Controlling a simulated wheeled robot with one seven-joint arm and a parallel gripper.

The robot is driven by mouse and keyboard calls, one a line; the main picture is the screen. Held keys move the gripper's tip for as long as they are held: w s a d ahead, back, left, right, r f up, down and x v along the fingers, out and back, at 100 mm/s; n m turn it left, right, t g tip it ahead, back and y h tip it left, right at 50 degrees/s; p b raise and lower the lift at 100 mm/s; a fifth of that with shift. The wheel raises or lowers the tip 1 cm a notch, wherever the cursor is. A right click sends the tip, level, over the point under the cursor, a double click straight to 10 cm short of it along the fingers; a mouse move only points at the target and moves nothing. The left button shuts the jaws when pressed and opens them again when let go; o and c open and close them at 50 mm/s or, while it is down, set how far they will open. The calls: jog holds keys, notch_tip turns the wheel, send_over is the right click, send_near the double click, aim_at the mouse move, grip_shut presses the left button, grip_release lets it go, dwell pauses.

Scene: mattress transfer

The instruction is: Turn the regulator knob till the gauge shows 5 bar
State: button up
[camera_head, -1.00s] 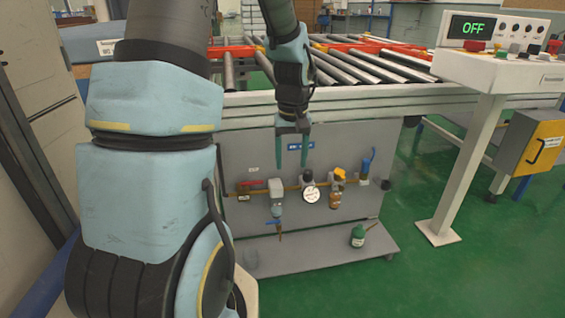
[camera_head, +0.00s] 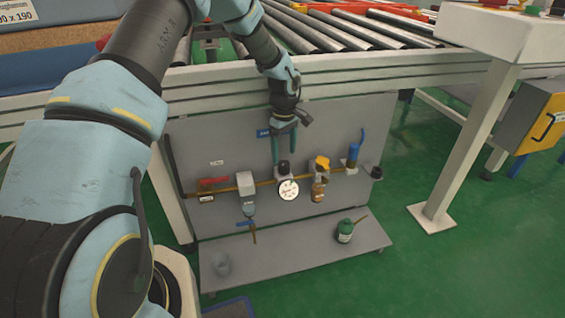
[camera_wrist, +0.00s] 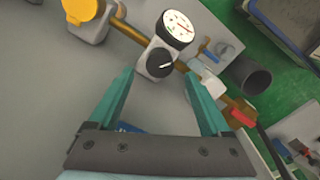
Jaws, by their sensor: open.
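The regulator has a black knob (camera_wrist: 160,63) with a white pointer mark, seen in the wrist view just beyond and between the fingertips. In the head view the knob (camera_head: 283,168) sits directly below the fingertips. The round white gauge (camera_wrist: 176,29) is beside the knob on the same regulator; in the head view the gauge (camera_head: 288,190) shows just under it. Its needle reading is too small to read. My gripper (camera_wrist: 159,75) has teal fingers spread open with nothing between them; in the head view my gripper (camera_head: 283,159) points down at the regulator.
A brass pipe (camera_head: 225,189) carries a red-handled valve (camera_head: 214,181), a yellow-topped fitting (camera_head: 321,165) and a blue part (camera_head: 353,152) on the grey panel. A green bottle (camera_head: 344,231) and a grey cup (camera_head: 221,264) stand on the shelf below. Rollers lie above.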

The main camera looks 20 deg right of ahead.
aim_at(284, 163)
jog(key=shift+f, duration=2.2)
grip_shut()
